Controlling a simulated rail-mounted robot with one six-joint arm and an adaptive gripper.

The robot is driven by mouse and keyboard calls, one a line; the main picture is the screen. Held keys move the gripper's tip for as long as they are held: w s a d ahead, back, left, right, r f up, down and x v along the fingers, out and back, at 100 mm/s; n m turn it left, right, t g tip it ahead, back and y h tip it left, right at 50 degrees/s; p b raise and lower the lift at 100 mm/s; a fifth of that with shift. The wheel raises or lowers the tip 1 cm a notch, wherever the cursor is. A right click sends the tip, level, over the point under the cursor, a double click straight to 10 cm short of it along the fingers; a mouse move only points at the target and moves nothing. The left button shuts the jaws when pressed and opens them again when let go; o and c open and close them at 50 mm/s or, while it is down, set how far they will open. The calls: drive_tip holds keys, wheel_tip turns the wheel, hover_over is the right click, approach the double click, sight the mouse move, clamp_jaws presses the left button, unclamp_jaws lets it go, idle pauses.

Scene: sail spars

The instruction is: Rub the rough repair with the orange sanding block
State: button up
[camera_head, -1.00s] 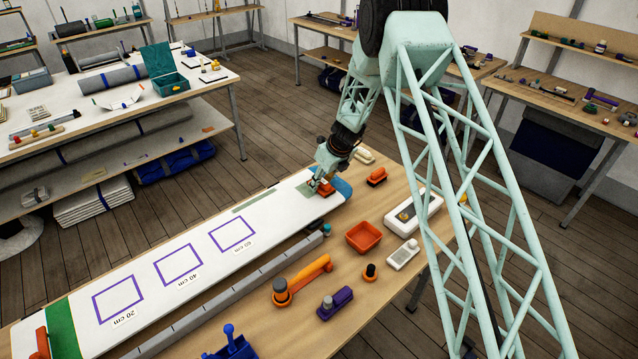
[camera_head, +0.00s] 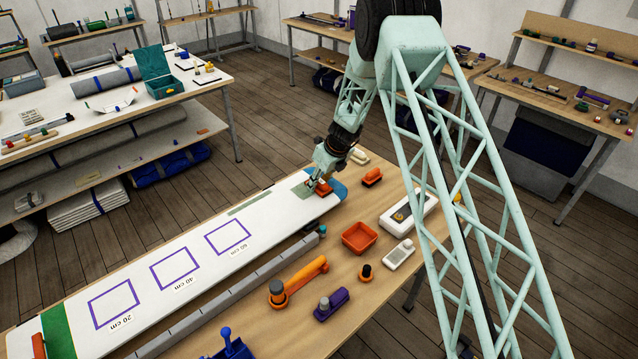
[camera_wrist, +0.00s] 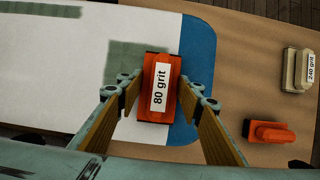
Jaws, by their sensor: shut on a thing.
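My gripper (camera_head: 317,184) is shut on an orange sanding block (camera_wrist: 160,88) labelled "80 grit". The gripper (camera_wrist: 163,90) has one finger on each side of the block. The block is at the blue-ended tip of the long white sail panel (camera_head: 150,262), low over it or on it; contact is hard to tell. A grey-green patch (camera_wrist: 124,60), seemingly the rough repair, lies under and left of the block, which hides part of it. The patch also shows beside the gripper in the head view (camera_head: 301,191).
A second orange block (camera_head: 372,177) and a beige "240 grit" block (camera_wrist: 292,70) lie right of the panel. An orange tray (camera_head: 360,238), a white case (camera_head: 408,212) and several tools are on the bench. A grey rail (camera_head: 215,299) runs along the panel.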

sight(306, 193)
drive_tip(key=shift+s+a+b, duration=0.35)
drive_tip(key=shift+s+a, duration=0.7)
drive_tip(key=shift+a, duration=0.05)
drive_tip(key=shift+s+a, duration=0.1)
drive_tip(key=shift+s+a+b, duration=0.4)
drive_tip(key=shift+s+a, duration=0.55)
drive_tip(key=shift+a, duration=0.05)
drive_tip(key=shift+s+a, duration=0.1)
idle(0.4)
drive_tip(key=shift+s+a+b, duration=0.4)
drive_tip(key=shift+s+a, duration=0.55)
drive_tip(key=shift+a, duration=0.05)
drive_tip(key=shift+w+d, duration=0.1)
drive_tip(key=shift+w+d+p, duration=1)
drive_tip(key=shift+d, duration=0.05)
drive_tip(key=shift+w+d, duration=0.15)
idle(0.3)
